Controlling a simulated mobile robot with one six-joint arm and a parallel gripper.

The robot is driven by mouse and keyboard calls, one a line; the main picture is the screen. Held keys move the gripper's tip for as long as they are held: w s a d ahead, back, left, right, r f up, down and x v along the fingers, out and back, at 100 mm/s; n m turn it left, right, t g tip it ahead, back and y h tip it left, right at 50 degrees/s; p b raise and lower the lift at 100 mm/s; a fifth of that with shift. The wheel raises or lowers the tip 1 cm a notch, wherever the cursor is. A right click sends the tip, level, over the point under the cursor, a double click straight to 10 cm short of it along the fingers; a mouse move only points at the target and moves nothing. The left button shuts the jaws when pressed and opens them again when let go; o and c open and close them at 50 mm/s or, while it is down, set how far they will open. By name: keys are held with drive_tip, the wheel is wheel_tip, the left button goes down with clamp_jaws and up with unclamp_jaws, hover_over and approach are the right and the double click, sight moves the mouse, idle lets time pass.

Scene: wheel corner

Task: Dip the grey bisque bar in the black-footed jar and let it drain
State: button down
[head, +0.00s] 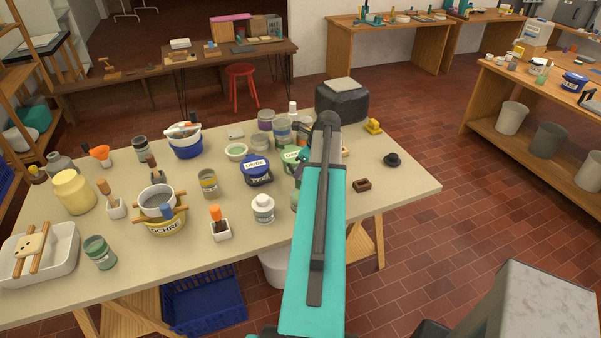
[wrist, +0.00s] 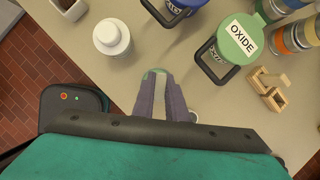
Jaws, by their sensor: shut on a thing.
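My gripper (wrist: 160,82) points down over the table in the wrist view. Its dark grey-purple fingers are close together on a narrow pale grey piece (wrist: 160,98), seemingly the bisque bar, with green showing near the tips. In the head view my arm hides the gripper. Several glaze jars stand on the table, including a green one (head: 100,252) at the front left, a banded one (head: 208,183) near the middle and a grey-green one (head: 141,149) farther back. I cannot tell which jar has a black foot.
A white bottle (wrist: 113,38) and a green-lidded OXIDE tub (wrist: 240,38) stand near my gripper. A blue tub (head: 257,170), a sieve on a yellow OCHRE bucket (head: 166,226) and a white basin (head: 62,258) also occupy the table (head: 310,248). Its front right is mostly clear.

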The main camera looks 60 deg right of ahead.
drive_tip(key=shift+r+p, duration=0.6)
drive_tip(key=shift+r, duration=0.65)
